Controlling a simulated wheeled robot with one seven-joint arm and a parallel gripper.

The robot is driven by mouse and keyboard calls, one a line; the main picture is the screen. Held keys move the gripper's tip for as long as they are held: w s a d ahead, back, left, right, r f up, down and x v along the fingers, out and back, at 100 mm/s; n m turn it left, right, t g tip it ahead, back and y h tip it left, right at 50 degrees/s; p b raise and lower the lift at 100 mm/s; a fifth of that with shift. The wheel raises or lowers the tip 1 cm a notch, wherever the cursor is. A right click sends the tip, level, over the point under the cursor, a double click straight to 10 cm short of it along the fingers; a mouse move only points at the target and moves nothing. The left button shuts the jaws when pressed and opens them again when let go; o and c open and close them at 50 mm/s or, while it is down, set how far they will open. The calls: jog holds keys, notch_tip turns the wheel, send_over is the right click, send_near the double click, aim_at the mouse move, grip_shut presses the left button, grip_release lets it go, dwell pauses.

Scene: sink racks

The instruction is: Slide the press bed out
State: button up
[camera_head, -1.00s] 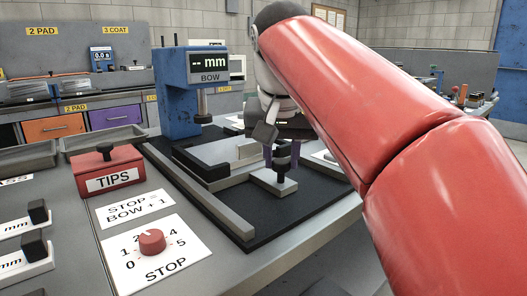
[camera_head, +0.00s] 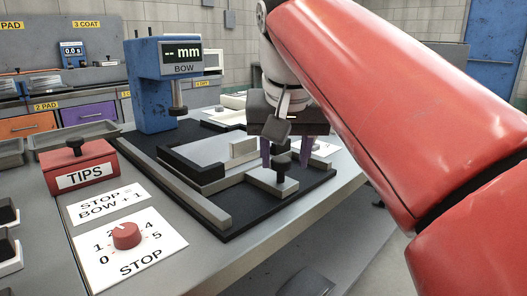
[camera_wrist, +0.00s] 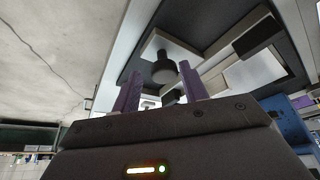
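The blue press (camera_head: 160,88) stands on the bench with a display reading "-- mm" above the word BOW. In front of it lies the press bed, a light grey plate (camera_head: 205,150) with dark and pale edge bars on a black base (camera_head: 225,225). A black knob (camera_head: 281,166) stands on a pale block (camera_head: 262,185) at the bed's near right end. My gripper (camera_head: 285,158) is above that end, its purple fingers apart on either side of the knob in the head view. In the wrist view, the knob (camera_wrist: 164,70) shows between and beyond the open fingertips (camera_wrist: 162,78); contact is not visible.
A pale grey rail (camera_head: 190,198) runs along the base's left side. The bench's front edge is close to the bed; open floor lies beyond.

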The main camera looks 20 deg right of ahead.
jog(key=shift+o, duration=0.5)
jog(key=shift+w, duration=0.1)
jog(key=shift+a+r, duration=0.1)
jog(key=shift+r, duration=0.25)
jog(key=p+v, duration=0.2)
jog(key=v, duration=0.5)
jog(key=shift+s, duration=0.2)
jog(key=shift+s, duration=0.1)
